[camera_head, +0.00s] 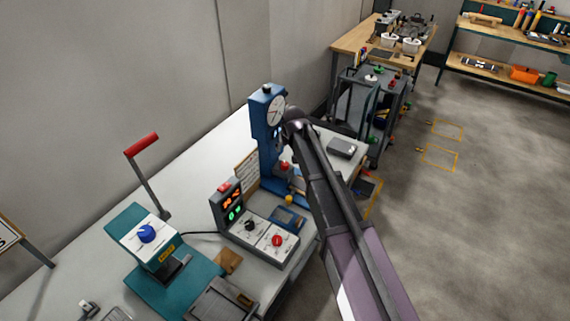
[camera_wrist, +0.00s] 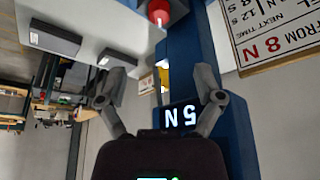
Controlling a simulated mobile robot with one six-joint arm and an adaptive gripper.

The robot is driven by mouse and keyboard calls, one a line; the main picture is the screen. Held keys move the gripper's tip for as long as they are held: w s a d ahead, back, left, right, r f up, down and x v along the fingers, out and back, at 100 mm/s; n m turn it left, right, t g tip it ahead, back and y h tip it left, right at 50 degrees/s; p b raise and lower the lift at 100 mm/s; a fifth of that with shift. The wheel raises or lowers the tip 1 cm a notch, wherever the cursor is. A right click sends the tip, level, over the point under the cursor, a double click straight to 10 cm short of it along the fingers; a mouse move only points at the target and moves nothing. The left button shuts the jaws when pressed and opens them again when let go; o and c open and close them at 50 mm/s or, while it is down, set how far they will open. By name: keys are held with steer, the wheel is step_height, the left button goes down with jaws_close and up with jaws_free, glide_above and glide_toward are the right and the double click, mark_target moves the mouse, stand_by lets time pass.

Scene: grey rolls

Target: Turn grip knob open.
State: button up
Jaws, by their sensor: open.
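Several knobs show in the head view, and their labels are too small to read, so I cannot tell which is the grip knob. A black knob (camera_head: 250,225) and a red knob (camera_head: 277,240) sit on the control box (camera_head: 229,208). A blue knob (camera_head: 146,233) sits on the teal machine. A blue test stand (camera_head: 268,152) carries a round dial (camera_head: 276,111). My gripper (camera_wrist: 162,85) is open and empty in the wrist view, facing the blue stand, with a lit "5 N" display (camera_wrist: 180,116) between its fingers. A red knob-like part (camera_wrist: 158,12) is beyond it.
The pale bench (camera_head: 200,184) runs along the grey wall. The teal machine (camera_head: 128,225) has a raised lever with a red grip (camera_head: 141,144). A grey box (camera_head: 342,148) lies beyond my arm. A sign (camera_wrist: 275,35) stands near the stand. The floor at right is mostly clear.

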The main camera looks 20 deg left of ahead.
mark_target(285, 163)
steer(key=shift+f, duration=0.1)
steer(key=b+x, duration=1.2)
steer(key=x, duration=0.1)
steer(key=shift+w+a+f+b, duration=0.1)
steer(key=shift+f+b, duration=0.2)
steer(key=shift+b, duration=0.05)
stand_by(0.4)
steer(key=c, duration=1.2)
